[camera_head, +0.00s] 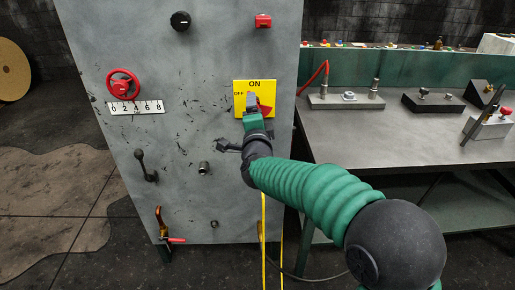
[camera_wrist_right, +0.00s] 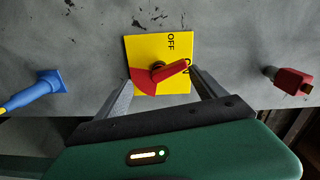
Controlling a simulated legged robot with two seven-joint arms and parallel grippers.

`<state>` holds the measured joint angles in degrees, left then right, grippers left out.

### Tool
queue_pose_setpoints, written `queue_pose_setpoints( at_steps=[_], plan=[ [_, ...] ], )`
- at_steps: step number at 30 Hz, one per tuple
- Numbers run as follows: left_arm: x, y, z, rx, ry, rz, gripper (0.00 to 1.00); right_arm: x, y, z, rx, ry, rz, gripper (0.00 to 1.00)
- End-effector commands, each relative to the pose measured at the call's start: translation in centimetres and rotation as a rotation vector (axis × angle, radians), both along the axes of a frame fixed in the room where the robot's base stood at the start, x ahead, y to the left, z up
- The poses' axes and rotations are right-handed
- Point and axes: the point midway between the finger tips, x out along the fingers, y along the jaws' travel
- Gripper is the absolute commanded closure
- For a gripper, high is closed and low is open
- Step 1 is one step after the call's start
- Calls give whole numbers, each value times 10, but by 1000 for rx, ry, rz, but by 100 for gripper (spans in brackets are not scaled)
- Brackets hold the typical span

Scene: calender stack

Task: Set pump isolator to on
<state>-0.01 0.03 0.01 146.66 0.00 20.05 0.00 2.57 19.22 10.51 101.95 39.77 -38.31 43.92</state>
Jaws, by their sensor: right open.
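The pump isolator is a yellow plate (camera_head: 240,87) on the grey cabinet front, marked ON at the top and OFF at the left. In the right wrist view the plate (camera_wrist_right: 145,48) appears turned, with OFF at the top and ON at the right. Its red handle (camera_wrist_right: 172,69) points right and slightly up, its tip close to the ON mark. My right gripper (camera_wrist_right: 160,77) is open, one finger on each side of the handle. The right finger is close to the handle tip; I cannot tell whether they touch. In the head view the gripper (camera_head: 252,103) covers part of the handle.
The cabinet also carries a red handwheel (camera_head: 124,84), a black knob (camera_head: 180,20), a red switch (camera_head: 263,20) and a black lever (camera_head: 146,165). A blue plug (camera_wrist_right: 40,90) shows in the wrist view. A workbench (camera_head: 400,135) with devices stands at the right.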

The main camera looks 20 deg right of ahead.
Motion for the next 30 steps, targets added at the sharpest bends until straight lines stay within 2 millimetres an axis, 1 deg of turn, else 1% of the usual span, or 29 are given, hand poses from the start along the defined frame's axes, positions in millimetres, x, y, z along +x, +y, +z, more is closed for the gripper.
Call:
queue_pose_setpoints(
  at_steps=[3,15,30],
  plan=[
    [0,0,-5,0,0,0,11,-11,3,-2,1,1,0,20],
    [0,0,-13,0,0,0,11,-44,11,-3,1,4,-2,20],
    [0,0,-19,0,0,0,11,-84,23,-3,2,6,-2,20]
  ],
)
